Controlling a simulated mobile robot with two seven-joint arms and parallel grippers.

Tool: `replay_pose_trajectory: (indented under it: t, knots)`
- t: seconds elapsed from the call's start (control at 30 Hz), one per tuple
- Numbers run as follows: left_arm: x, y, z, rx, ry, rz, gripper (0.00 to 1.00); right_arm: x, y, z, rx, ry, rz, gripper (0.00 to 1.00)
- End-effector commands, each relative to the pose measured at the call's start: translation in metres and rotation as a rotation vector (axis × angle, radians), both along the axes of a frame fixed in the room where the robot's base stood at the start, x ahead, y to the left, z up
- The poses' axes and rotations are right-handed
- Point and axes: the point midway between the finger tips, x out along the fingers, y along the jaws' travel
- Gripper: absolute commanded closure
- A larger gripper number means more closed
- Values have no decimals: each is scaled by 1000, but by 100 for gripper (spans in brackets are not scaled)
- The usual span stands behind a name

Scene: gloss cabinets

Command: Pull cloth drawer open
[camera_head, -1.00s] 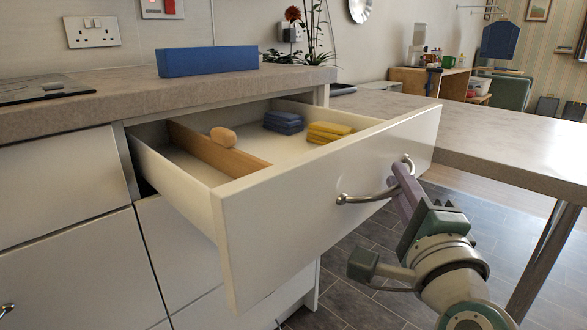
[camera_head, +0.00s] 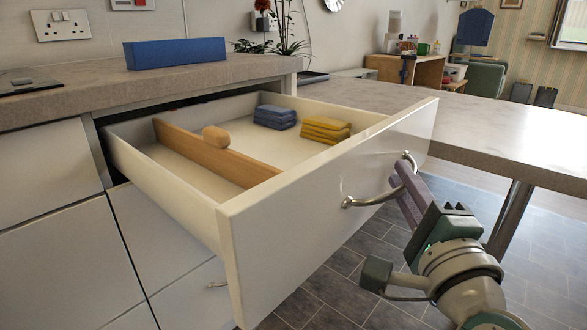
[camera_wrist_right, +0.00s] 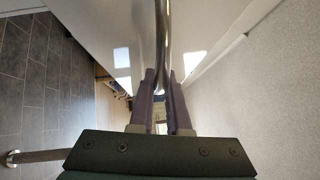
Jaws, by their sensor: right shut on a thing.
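The white gloss drawer (camera_head: 330,210) stands well out from the cabinet. Inside it are folded blue cloths (camera_head: 275,117), folded yellow cloths (camera_head: 326,129), a wooden divider (camera_head: 210,152) and a rounded tan object (camera_head: 216,138) at the divider. A curved metal handle (camera_head: 375,198) is on the drawer front. My right gripper (camera_head: 408,180) is at the handle's right part, its purple fingers shut on the bar. In the right wrist view the fingers lie on both sides of the handle bar (camera_wrist_right: 161,40). My left gripper is not in view.
A blue box (camera_head: 175,53) sits on the worktop (camera_head: 150,85) above the drawer. A grey-topped table (camera_head: 480,120) with a metal leg (camera_head: 511,220) stands right of the drawer, close to my right arm. Tiled floor (camera_head: 330,290) is clear below.

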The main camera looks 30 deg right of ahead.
Motion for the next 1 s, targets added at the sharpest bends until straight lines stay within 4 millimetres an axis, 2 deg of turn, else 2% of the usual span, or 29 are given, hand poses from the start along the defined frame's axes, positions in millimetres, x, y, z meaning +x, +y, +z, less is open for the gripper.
replay_pose_trajectory:
  t: [0.03,0.27,0.57,0.67,1.0]
  knots:
    - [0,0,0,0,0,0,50,0,0,1,-1,-4,0,82]
    - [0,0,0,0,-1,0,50,0,0,1,0,-1,0,56]
    - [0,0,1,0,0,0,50,-3,2,-1,0,2,0,56]
    - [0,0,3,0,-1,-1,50,-14,6,-3,0,4,0,56]
    - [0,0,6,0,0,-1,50,-74,32,-12,1,4,0,56]
